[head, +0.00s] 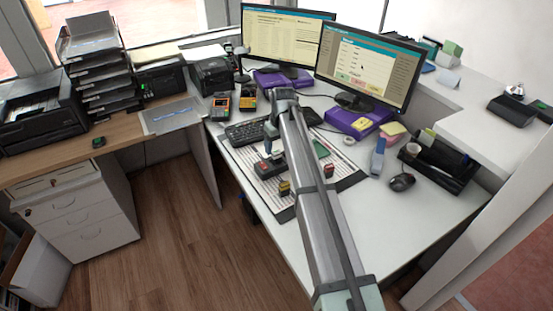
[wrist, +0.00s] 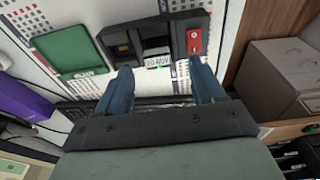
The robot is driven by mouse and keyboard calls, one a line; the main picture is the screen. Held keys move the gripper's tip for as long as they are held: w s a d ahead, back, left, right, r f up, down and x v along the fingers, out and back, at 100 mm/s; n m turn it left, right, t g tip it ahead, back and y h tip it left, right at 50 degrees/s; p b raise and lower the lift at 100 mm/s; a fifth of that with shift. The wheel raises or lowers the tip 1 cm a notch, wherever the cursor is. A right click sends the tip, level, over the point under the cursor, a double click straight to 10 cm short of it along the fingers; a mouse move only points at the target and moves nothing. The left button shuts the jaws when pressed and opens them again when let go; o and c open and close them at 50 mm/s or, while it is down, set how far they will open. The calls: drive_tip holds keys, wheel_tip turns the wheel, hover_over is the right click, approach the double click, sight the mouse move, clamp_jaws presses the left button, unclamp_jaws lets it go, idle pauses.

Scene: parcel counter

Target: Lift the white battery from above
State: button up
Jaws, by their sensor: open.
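A small whitish block with dark lettering (wrist: 158,58), which looks like the white battery, shows in the wrist view at the edge of a black holder (wrist: 150,32). My gripper (wrist: 163,73) is open, with its two blue fingers apart and nothing seen between them. The block lies ahead of the gap between the fingertips. I cannot tell the height left between them. In the head view my gripper (head: 268,146) is above the desk by the dark holder (head: 268,169). The white block cannot be made out there.
A red switch-like part (wrist: 195,41) sits on the holder close to one fingertip. A green pad (wrist: 72,50) lies beside the holder. Small stamp-like items (head: 303,186) stand nearby on the printed mat. The keyboard (head: 246,132) and monitors (head: 368,72) are behind.

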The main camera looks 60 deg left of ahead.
sight(277, 153)
drive_tip(key=shift+w+a+f, duration=0.1)
drive_tip(key=shift+a+f, duration=0.15)
drive_tip(key=shift+f, duration=0.75)
drive_tip(key=shift+w+a+f, duration=0.1)
drive_tip(key=shift+a+f, duration=0.15)
drive_tip(key=shift+f, duration=0.75)
drive_tip(key=shift+a+f, duration=0.25)
drive_tip(key=shift+f, duration=0.75)
drive_tip(key=c, duration=1.1)
